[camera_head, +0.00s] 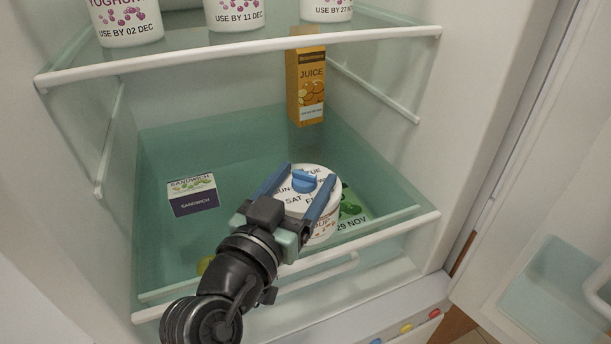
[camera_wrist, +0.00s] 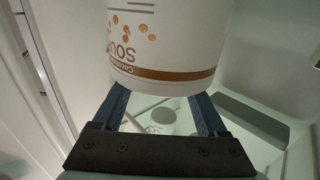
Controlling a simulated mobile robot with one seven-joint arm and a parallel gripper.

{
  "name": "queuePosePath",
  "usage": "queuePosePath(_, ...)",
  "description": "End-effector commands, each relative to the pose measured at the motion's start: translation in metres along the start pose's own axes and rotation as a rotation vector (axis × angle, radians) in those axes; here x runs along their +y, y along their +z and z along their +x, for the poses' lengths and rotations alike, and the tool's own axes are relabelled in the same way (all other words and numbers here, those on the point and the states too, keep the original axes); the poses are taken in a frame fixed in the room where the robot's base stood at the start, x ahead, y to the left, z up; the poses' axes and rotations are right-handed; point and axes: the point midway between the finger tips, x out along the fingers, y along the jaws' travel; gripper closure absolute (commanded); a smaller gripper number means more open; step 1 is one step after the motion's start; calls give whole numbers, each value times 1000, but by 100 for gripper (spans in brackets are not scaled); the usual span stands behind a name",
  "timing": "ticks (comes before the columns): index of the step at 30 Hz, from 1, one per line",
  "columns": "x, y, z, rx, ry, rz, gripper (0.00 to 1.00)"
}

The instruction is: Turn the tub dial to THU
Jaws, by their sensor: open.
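The tub (camera_head: 322,236) is white, with SOUP print on its side, and stands upright on the lower glass shelf near the front right. The blue dial knob (camera_head: 304,181) sits on the lid. Which day it marks is too small to tell. My gripper (camera_head: 310,172) is open, its blue fingers on either side of the knob over the lid; contact cannot be told. In the wrist view the tub's side (camera_wrist: 165,50) shows large beyond the open fingers (camera_wrist: 160,108).
A sandwich box (camera_head: 193,196) lies left on the lower shelf. An orange juice carton (camera_head: 306,90) stands behind the tub. A green-printed item marked 29 NOV (camera_head: 352,215) is right of the tub. The upper shelf (camera_head: 240,52) with yoghurt pots overhangs the back. The fridge door (camera_head: 560,200) is open at right.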

Motion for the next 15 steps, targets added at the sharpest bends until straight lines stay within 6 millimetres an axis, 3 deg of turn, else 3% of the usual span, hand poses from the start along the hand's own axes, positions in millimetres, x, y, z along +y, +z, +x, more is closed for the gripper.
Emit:
queuePosePath(9,0,2,-69,-3,-4,0,25)
queuePosePath(15,-1,2,-103,-3,-4,0,25)
